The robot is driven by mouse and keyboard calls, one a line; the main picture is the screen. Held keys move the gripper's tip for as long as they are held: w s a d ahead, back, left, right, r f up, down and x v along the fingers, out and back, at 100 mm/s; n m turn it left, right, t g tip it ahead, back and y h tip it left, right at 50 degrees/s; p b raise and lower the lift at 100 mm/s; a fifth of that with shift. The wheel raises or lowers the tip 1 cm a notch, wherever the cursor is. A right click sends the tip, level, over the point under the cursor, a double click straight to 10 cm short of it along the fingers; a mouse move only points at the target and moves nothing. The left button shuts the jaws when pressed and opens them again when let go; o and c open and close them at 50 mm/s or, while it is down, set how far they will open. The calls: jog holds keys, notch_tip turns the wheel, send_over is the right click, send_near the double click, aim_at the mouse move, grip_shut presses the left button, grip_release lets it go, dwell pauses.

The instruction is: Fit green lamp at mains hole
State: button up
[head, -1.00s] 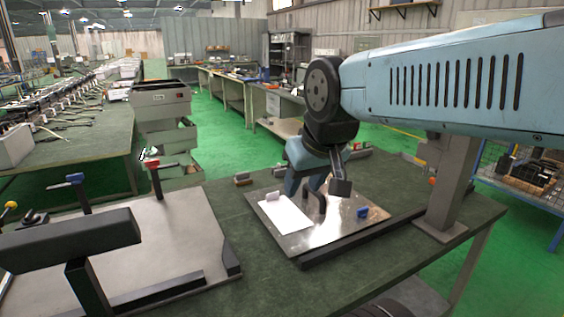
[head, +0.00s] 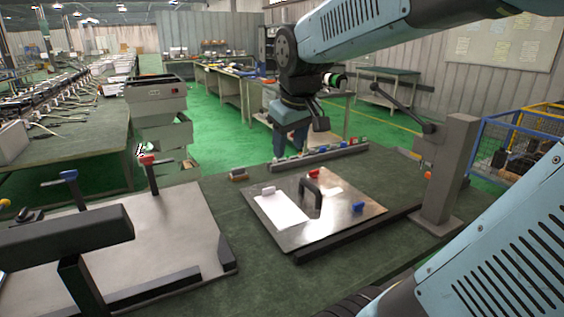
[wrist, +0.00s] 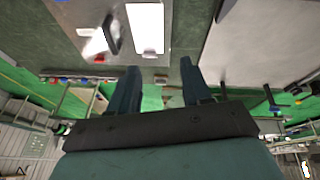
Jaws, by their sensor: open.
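My gripper (head: 291,146) hangs over the far edge of the green workbench, behind the metal plate (head: 347,222). In the wrist view its two fingers (wrist: 158,78) are apart with nothing between them. A rail (head: 325,156) with several small coloured pieces lies along the bench's far side, close to the gripper. I cannot tell which piece is the green lamp. The plate carries a red piece (head: 313,172), a blue piece (head: 358,207), a dark arched handle (head: 311,190) and a white sheet (head: 282,210). The mains hole cannot be made out.
A grey post with a lever (head: 447,175) stands at the plate's right. A second board with a red-topped lever (head: 148,172) lies to the left. A small block (head: 238,174) sits left of the rail. Bare bench top lies between the boards.

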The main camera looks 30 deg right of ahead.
aim_at(288, 160)
jog(key=w+d+f+n+g+h, duration=0.1)
jog(key=w+d+f+n+h, duration=0.15)
jog(key=w, duration=0.65)
jog(key=w+d+f+n+g+h, duration=0.1)
jog(key=w+d+f+n+g, duration=0.2)
jog(key=w, duration=0.7)
jog(key=w+d+f+n+h, duration=0.25)
jog(key=w+d, duration=0.25)
jog(key=w, duration=0.4)
jog(key=w+f+n+h, duration=0.35)
jog(key=w+f, duration=0.35)
jog(key=w, duration=0.3)
jog(key=w+f+n+h, duration=0.35)
jog(key=w+f, duration=0.35)
jog(key=w, duration=0.4)
jog(key=shift+n, duration=0.5)
jog(key=x, duration=0.9)
jog(key=f+x, duration=0.1)
jog(key=x, duration=0.3)
jog(key=shift+s+d+f, duration=0.1)
jog(key=shift+s+f, duration=0.05)
jog(key=shift+s, duration=0.05)
jog(key=shift+c, duration=0.2)
grip_shut()
